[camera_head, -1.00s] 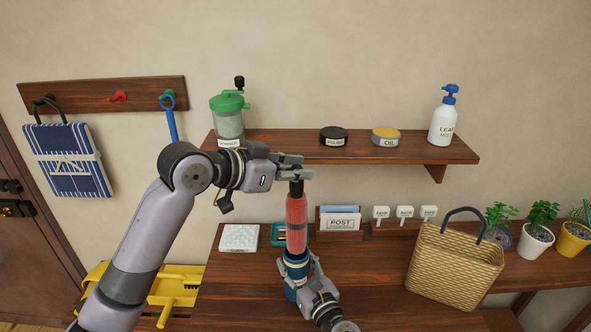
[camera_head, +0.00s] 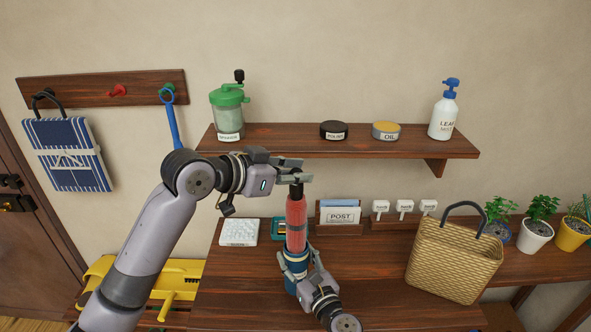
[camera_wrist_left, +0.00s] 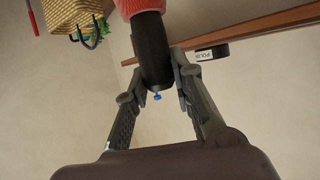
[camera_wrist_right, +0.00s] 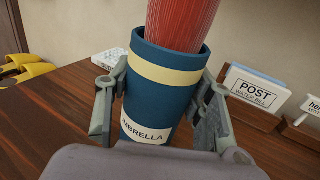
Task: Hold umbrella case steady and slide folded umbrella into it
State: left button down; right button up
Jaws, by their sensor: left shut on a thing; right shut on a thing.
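The folded red umbrella (camera_head: 296,222) stands upright in the head view, with its black handle (camera_head: 297,189) at the top. My left gripper (camera_head: 297,172) is shut on the handle, which also shows between its fingers in the left wrist view (camera_wrist_left: 152,55). The blue umbrella case (camera_wrist_right: 158,95) has a cream band and an UMBRELLA label. My right gripper (camera_wrist_right: 160,100) is shut around the case, which stands on the table in the head view (camera_head: 291,286). The umbrella's lower end is inside the case mouth; its tip is hidden.
A wall shelf (camera_head: 290,142) behind carries a green-lided jar (camera_head: 229,112), two tins and a pump bottle (camera_head: 444,112).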

aim_at(288, 229)
pick_arm(q)
jog(key=shift+f, duration=7.35)
jog(key=c, duration=1.3)
grip_release()
jog(key=v, duration=1.2)
